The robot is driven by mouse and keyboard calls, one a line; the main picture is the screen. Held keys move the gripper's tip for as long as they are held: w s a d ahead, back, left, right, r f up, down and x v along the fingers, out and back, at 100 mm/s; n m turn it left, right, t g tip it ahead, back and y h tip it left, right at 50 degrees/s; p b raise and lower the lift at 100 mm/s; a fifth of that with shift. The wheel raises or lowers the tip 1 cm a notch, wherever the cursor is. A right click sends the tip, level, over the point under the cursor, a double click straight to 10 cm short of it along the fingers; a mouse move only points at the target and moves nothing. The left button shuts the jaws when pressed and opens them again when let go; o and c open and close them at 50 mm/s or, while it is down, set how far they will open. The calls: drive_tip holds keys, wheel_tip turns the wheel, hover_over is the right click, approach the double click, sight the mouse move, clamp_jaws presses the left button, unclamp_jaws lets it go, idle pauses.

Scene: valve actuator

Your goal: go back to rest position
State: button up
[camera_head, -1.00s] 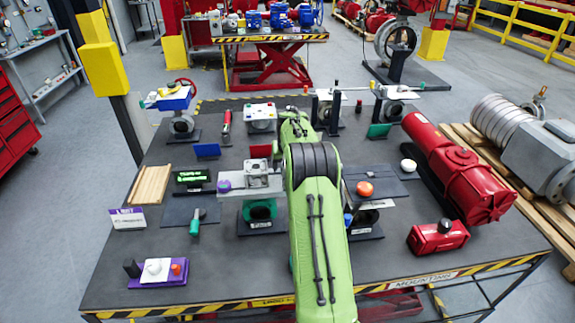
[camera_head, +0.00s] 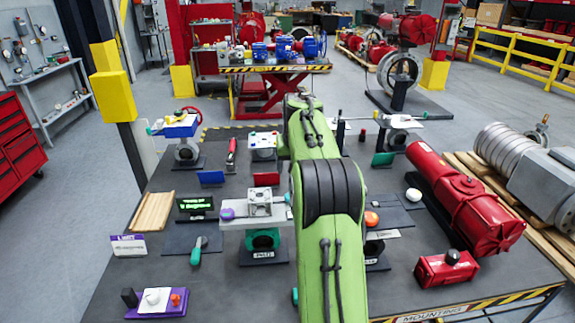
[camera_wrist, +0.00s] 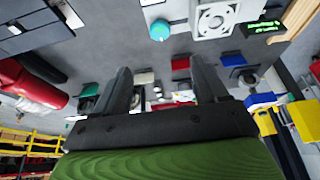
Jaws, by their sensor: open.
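My gripper (camera_wrist: 163,88) shows in the wrist view with its two dark fingers apart and nothing between them. It is above the dark work table (camera_head: 120,285), whose surface fills much of that view. In the head view my green arm reaches over the middle of the table and hides the gripper. A grey valve unit with a teal ring (camera_head: 262,240) stands just left of the arm. Its grey square top also shows in the wrist view (camera_wrist: 215,18), at the top.
A red cylindrical actuator (camera_head: 465,200) lies on the table's right side, with a small red box (camera_head: 446,268) in front of it. A lit display (camera_head: 195,204) and a wooden tray (camera_head: 153,211) stand at left. A blue valve (camera_head: 181,128) stands at the back left.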

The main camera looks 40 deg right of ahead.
drive_tip(key=s+a+r+n+b, duration=0.1)
drive_tip(key=s+a, duration=0.3)
drive_tip(key=a, duration=0.4)
drive_tip(key=s+a+r+n+t+y+b, duration=0.1)
drive_tip(key=s+a+r+n, duration=0.1)
drive_tip(key=s+a, duration=0.35)
drive_tip(key=s+a+r+n+b, duration=0.1)
drive_tip(key=s+a, duration=0.1)
drive_tip(key=a, duration=0.7)
drive_tip(key=s+a+f+n, duration=0.1)
drive_tip(key=s+a+f, duration=0.2)
drive_tip(key=s, duration=0.2)
drive_tip(key=s+a+f+n+y, duration=0.1)
drive_tip(key=s+a+f, duration=0.2)
drive_tip(key=s, duration=0.3)
drive_tip(key=s+a+f+n+t+b, duration=0.1)
drive_tip(key=s+a+f, duration=0.2)
drive_tip(key=s, duration=0.2)
drive_tip(key=shift+s+a+y, duration=0.15)
drive_tip(key=shift+s+y, duration=0.1)
drive_tip(key=shift+y, duration=0.05)
